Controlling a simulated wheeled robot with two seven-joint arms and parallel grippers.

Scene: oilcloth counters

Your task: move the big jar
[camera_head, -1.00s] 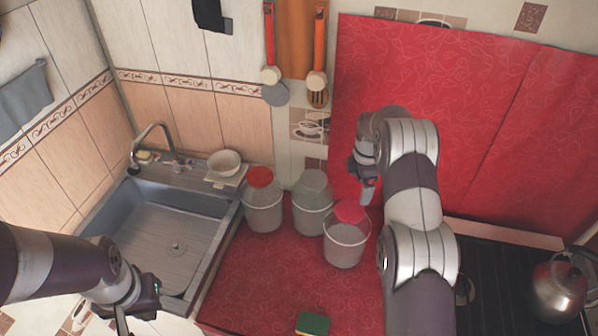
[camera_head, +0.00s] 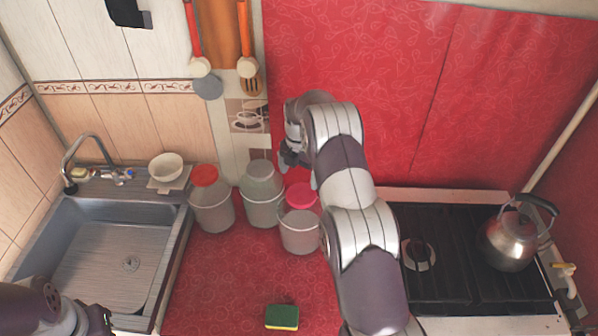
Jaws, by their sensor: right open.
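Three pale translucent jars stand in a group on the red counter. The left jar (camera_head: 212,210) has an orange-red lid, the middle jar (camera_head: 262,208) a greyish lid, and the right jar (camera_head: 300,232) a pinkish-red lid. Their sizes look close, so I cannot tell which is the big one. My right gripper (camera_head: 294,160) is open in front of the red wall panel, just above and behind the right jar's lid in the picture. My arm passes close to that jar's right side. My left gripper (camera_head: 100,320) shows only partly at the bottom left, away from the jars.
A metal sink (camera_head: 110,262) lies left, with a white bowl (camera_head: 166,167) on its back ledge. A green and yellow sponge (camera_head: 282,317) lies at the front of the counter (camera_head: 225,275). A black stove (camera_head: 465,292) with a metal kettle (camera_head: 507,243) is at right. Utensils hang above.

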